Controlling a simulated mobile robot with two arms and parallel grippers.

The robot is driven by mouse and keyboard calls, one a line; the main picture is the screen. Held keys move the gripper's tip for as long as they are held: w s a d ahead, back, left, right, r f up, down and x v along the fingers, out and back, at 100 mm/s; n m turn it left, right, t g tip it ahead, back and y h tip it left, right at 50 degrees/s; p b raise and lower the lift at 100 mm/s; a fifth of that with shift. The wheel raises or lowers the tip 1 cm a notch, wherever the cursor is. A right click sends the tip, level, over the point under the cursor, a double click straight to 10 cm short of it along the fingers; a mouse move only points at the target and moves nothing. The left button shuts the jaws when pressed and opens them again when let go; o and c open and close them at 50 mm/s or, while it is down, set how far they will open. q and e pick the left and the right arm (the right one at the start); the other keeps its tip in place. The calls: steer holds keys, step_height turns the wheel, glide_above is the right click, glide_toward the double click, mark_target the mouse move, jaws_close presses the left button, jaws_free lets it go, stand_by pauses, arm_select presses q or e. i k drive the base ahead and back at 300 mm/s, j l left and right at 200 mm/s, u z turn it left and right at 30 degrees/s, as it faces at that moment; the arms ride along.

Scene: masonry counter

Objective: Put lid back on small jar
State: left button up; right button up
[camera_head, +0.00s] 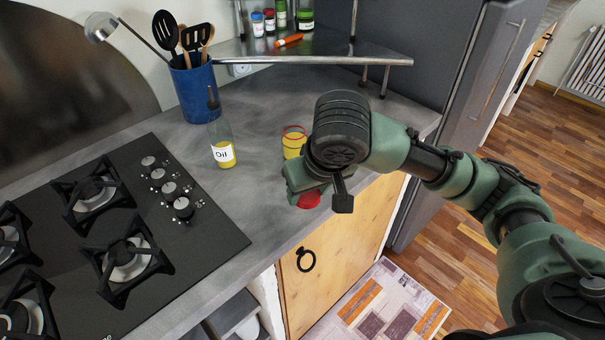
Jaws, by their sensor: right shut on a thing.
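The small jar (293,144) is yellow with a reddish ring at its rim. It stands upright on the grey counter, just behind my right gripper. A red lid (309,200) shows below my right gripper (303,192), near the counter's front edge. My right gripper is shut on the red lid, though the wrist hides much of the fingers and part of the jar. My left gripper is not in view.
A labelled oil bottle (222,142) and a blue utensil pot (195,88) stand left of the jar. A black gas hob (210,238) fills the left. A metal corner shelf (330,55) with small jars is behind. Counter between bottle and jar is clear.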

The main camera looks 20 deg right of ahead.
mark_target(294, 135)
steer(key=k, duration=0.6)
steer(key=u, duration=1.25)
steer(key=l, duration=1.4)
steer(key=k+l, duration=0.15)
steer(key=l, duration=1.2)
